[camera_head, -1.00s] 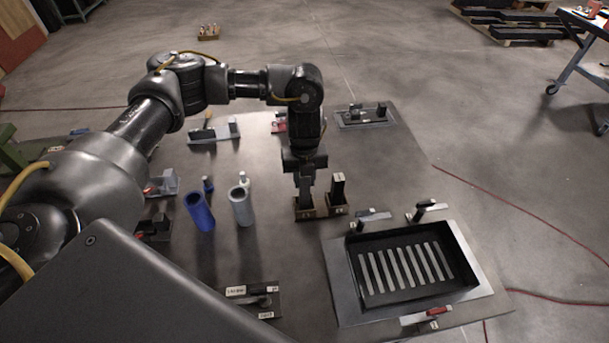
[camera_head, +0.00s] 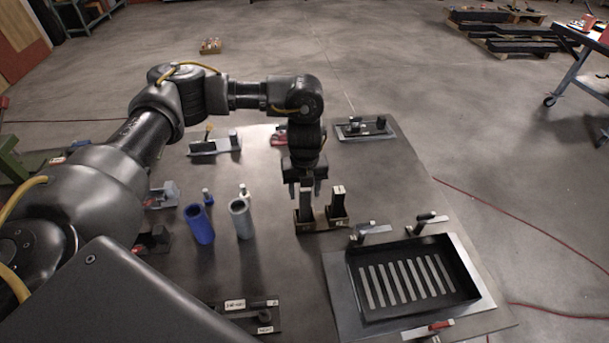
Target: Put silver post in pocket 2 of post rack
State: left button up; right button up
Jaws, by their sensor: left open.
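The post rack (camera_head: 322,226) is a small brown block near the middle of the table, with pale labels too small to read. A grey post (camera_head: 306,207), which looks like the silver post, stands upright in its left pocket. A darker post (camera_head: 338,204) with a pale top mark stands in its right pocket. My left gripper (camera_head: 306,187) points down over the left post. Its fingers are apart, one on each side of the post's upper end; I cannot tell whether they touch it. My right gripper is not in view.
A blue cylinder (camera_head: 200,226) and a grey cylinder (camera_head: 241,220) stand left of the rack. A framed slotted tray (camera_head: 487,300) lies at the front right. A small fixture (camera_head: 364,129) sits behind the rack. Table between rack and rear fixture is clear.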

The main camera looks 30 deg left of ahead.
pick_arm(q)
notch_tip(320, 180, up, 11)
jog(key=b, duration=0.2)
jog(key=shift+r, duration=0.2)
dwell(0.4)
jog(key=shift+f, duration=0.1)
